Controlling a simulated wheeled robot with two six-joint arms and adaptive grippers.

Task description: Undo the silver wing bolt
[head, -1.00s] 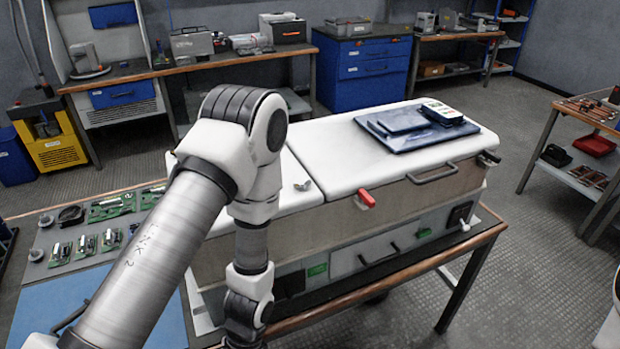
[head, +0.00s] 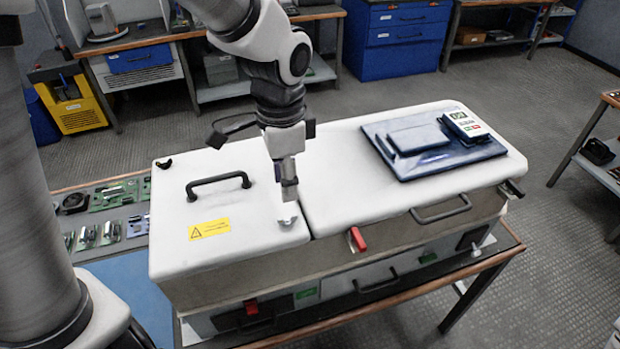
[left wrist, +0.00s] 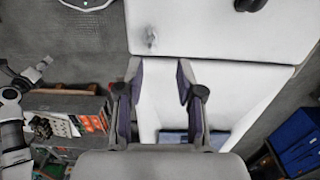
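The silver wing bolt (head: 287,216) stands on the white lid (head: 240,232) of the capacitor bank, near the lid's front right corner beside the seam. It also shows in the left wrist view (left wrist: 151,38), beyond my fingertips. My left gripper (head: 289,195) points down over the bolt; in the head view its tips overlap the bolt's top edge. The left wrist view shows the gripper (left wrist: 158,70) open, with nothing between its fingers. My right arm shows small at the left of that view; its gripper (left wrist: 42,66) is too small to read.
A black wing bolt (head: 163,163) sits at the lid's back left corner. A black handle (head: 218,184) and a yellow warning label (head: 209,229) are left of my gripper. A blue tray (head: 435,160) with a meter (head: 465,125) covers part of the right lid. A red latch (head: 356,239) is at the front.

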